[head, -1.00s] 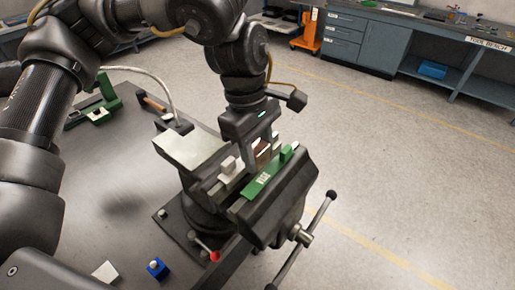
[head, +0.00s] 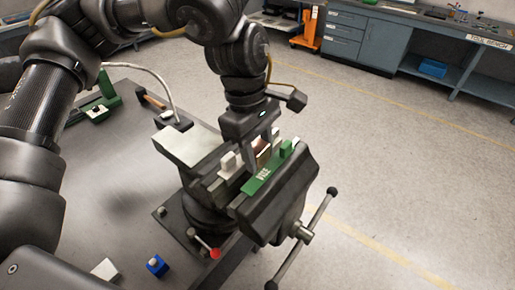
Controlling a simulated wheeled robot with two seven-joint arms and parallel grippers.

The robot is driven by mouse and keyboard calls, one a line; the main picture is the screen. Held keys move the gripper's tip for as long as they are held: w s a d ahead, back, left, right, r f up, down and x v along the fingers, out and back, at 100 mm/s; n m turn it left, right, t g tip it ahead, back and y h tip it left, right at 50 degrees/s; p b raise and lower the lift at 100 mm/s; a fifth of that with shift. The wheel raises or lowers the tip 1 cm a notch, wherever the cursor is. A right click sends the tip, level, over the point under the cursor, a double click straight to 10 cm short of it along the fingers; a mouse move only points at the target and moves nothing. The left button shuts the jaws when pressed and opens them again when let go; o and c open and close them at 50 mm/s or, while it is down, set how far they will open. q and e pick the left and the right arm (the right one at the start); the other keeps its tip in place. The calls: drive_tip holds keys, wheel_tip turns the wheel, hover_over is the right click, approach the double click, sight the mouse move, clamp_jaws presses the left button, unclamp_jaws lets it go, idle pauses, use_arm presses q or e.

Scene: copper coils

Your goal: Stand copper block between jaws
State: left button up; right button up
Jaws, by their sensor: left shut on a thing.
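The bench vise (head: 285,195) stands at the table's right edge, with a green jaw strip (head: 262,182) marked VISE and a pale block on its other jaw side. My left gripper (head: 264,155) points down over the vise and is shut on the copper block (head: 263,151). The block sits at the gap between the jaws, partly hidden by the fingers. I cannot tell whether its lower end touches the vise. My right gripper does not show.
The grey table (head: 120,180) holds a blue block (head: 157,266), a white piece (head: 105,269), a green fixture (head: 98,108) and a wooden-handled tool (head: 152,99). The vise handle (head: 304,235) sticks out over the floor. A tool bench (head: 440,55) stands far behind.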

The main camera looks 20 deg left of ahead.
use_arm(q)
drive_tip(key=shift+s+f, duration=0.1)
drive_tip(key=shift+f, duration=0.2)
drive_tip(key=shift+s+a+f+b, duration=0.15)
drive_tip(key=shift+s+f+b, duration=0.1)
drive_tip(key=shift+f+b, duration=0.15)
drive_tip(key=shift+w+d, duration=0.2)
drive_tip(key=shift+w, duration=0.25)
drive_tip(key=shift+s+r, duration=0.2)
drive_tip(key=shift+w, duration=0.1)
drive_tip(key=shift+f, duration=0.3)
idle(0.3)
drive_tip(key=o, duration=1)
